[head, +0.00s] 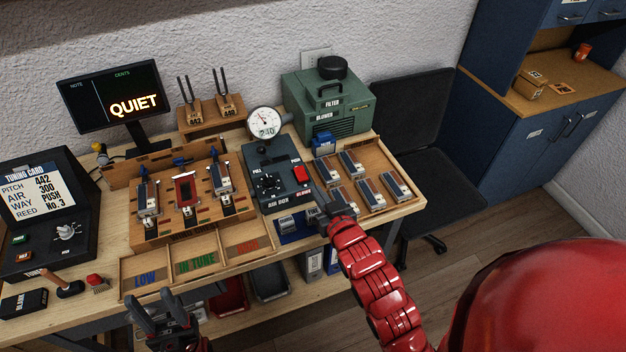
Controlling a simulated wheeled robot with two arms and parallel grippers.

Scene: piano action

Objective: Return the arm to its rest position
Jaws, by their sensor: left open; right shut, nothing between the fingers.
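My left gripper (151,297) shows at the lower left in the head view, with its dark fingers spread apart. It is empty, over the front edge of the bench near the tray section marked LOW. My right arm (362,262) is red and segmented and reaches up from the lower right. Its gripper (318,214) is shut and empty at the front of the bench. It is just right of a small blue tray (291,238) and below the air box (279,176). The fingertips are small and partly hard to make out.
A sorting tray (181,247) marked LOW, IN TUNE and another label lies along the front. A wooden rack (238,214) holds several reed pieces behind it. Another tray (376,152) of reeds lies right of my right gripper. A dark chair (425,140) stands at the right.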

